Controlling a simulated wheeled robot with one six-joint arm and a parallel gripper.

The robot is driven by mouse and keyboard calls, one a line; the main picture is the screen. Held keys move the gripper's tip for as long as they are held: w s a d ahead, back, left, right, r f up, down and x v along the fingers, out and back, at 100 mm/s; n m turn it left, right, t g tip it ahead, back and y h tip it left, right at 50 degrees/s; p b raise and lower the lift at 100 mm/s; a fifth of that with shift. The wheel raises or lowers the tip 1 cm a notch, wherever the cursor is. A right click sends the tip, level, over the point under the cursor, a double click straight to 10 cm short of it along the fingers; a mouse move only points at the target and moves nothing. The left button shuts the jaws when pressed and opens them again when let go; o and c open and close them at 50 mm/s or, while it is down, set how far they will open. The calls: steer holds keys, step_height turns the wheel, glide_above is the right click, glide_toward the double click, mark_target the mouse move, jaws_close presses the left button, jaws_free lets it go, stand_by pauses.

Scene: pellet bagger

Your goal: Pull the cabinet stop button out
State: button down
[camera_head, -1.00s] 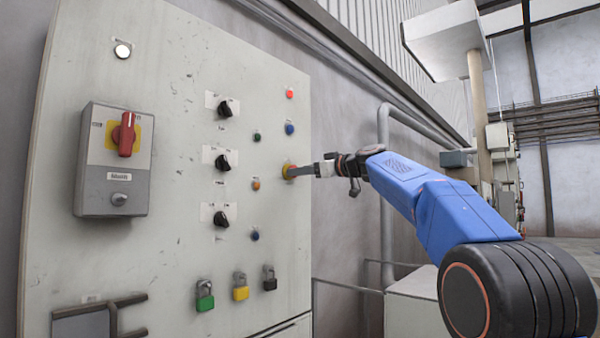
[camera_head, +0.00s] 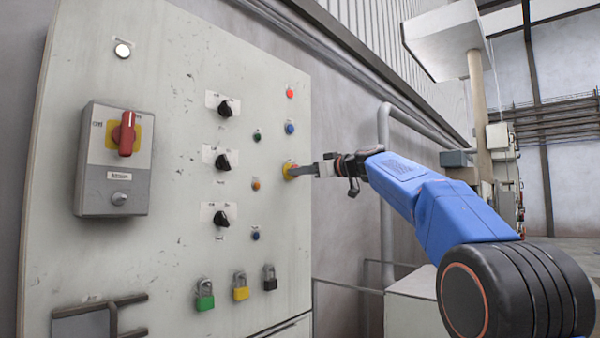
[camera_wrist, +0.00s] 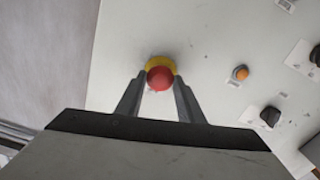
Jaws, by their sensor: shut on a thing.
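The cabinet stop button is a red mushroom head on a yellow collar, on the cabinet face. In the wrist view the red head (camera_wrist: 160,78) sits between the two fingers of my gripper (camera_wrist: 158,88). In the head view the button (camera_head: 289,171) shows mostly its yellow collar, at the right edge of the panel. My gripper (camera_head: 300,171) is shut on it from the right. The fingers hide part of the button in the head view. I cannot tell whether it sits in or out.
The cabinet panel (camera_head: 165,165) holds black rotary knobs (camera_head: 222,161), an orange button (camera_head: 256,184) left of the stop button, a red rotary switch (camera_head: 127,134), and several padlocks (camera_head: 241,287) below. Open air lies right of the panel, before the grey wall (camera_head: 345,200).

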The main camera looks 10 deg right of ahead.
steer(key=c, duration=1.2)
jaws_free()
steer(key=shift+s+d, duration=0.1)
steer(key=shift+s, duration=0.05)
steer(key=v, duration=1.7)
steer(key=shift+s, duration=0.15)
steer(key=shift+d, duration=0.1)
